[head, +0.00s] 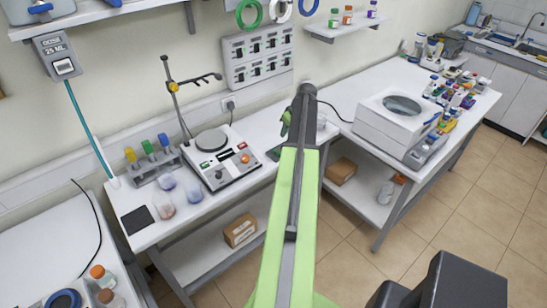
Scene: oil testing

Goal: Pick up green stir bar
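A small rack (153,168) stands on the left part of the white bench, with yellow, green and blue topped pieces upright in it. The green piece (148,148) is the middle one; I cannot tell for sure that it is the green stir bar. My green and grey arm reaches forward over the bench, to the right of the rack and well apart from it. My gripper (286,121) seems to be the small dark green part beside the arm's far end. It is mostly hidden by the arm, so its opening and any contents cannot be told.
A hotplate stirrer (222,160) with a clamp stand (178,105) sits between rack and arm. Beakers (165,206) and a black pad (137,220) are in front of the rack. A white machine (395,125) and several bottles stand on the right bench.

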